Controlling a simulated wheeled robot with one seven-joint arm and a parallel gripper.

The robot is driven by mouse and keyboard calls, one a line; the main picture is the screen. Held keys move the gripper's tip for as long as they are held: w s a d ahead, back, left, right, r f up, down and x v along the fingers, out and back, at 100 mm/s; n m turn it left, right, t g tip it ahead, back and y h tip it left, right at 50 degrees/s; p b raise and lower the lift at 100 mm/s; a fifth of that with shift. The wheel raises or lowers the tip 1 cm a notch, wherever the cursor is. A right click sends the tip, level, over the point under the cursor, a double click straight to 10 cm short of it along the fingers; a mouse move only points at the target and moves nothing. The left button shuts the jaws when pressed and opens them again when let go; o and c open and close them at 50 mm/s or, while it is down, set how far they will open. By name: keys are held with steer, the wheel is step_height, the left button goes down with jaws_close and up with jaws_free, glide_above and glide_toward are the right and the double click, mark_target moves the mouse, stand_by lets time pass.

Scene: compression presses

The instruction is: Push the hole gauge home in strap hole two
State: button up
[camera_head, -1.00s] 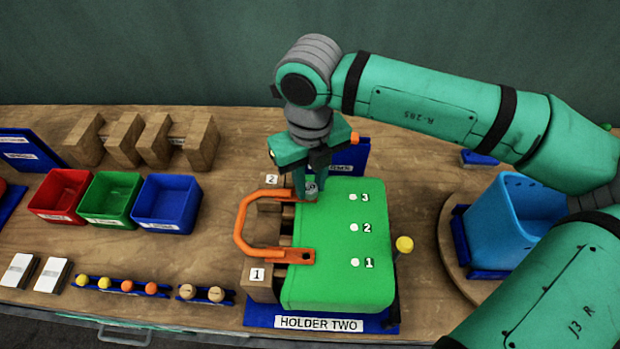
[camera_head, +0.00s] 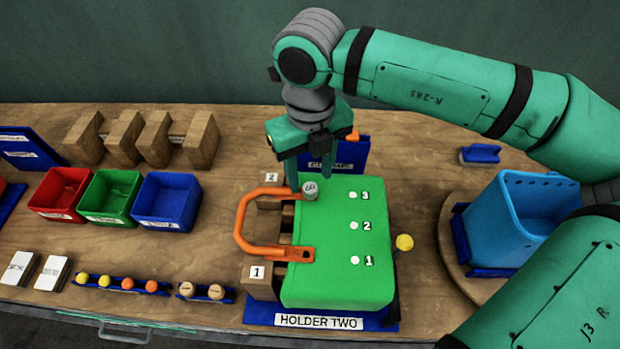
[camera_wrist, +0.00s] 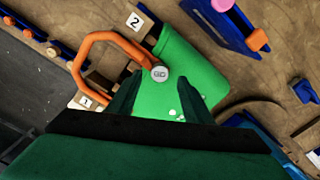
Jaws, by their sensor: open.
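The hole gauge shows as a grey round knob (camera_head: 310,190) with lettering on its top. It stands at the strap end by the "2" label, on the green block (camera_head: 335,270). It also shows in the wrist view (camera_wrist: 159,73). How deep its pin sits is hidden. The orange strap (camera_head: 241,225) loops out to the left, and its other end near "1" has a bare hole (camera_head: 307,256). My gripper (camera_head: 309,178) is open and empty, its fingers apart just behind and above the knob; in the wrist view the fingertips (camera_wrist: 159,82) frame the space below the knob.
The block sits in a blue holder labelled HOLDER TWO (camera_head: 318,321), with a yellow-topped lever (camera_head: 404,243) to its right. Red, green and blue bins (camera_head: 167,203) stand left. A light blue container (camera_head: 510,225) stands right. A blue labelled plate (camera_head: 350,155) stands behind the gripper.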

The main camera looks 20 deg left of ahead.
mark_target(309, 187)
step_height(309, 187, up, 7)
steer(key=shift+r, duration=0.2)
steer(key=shift+a, duration=0.1)
stand_by(0.5)
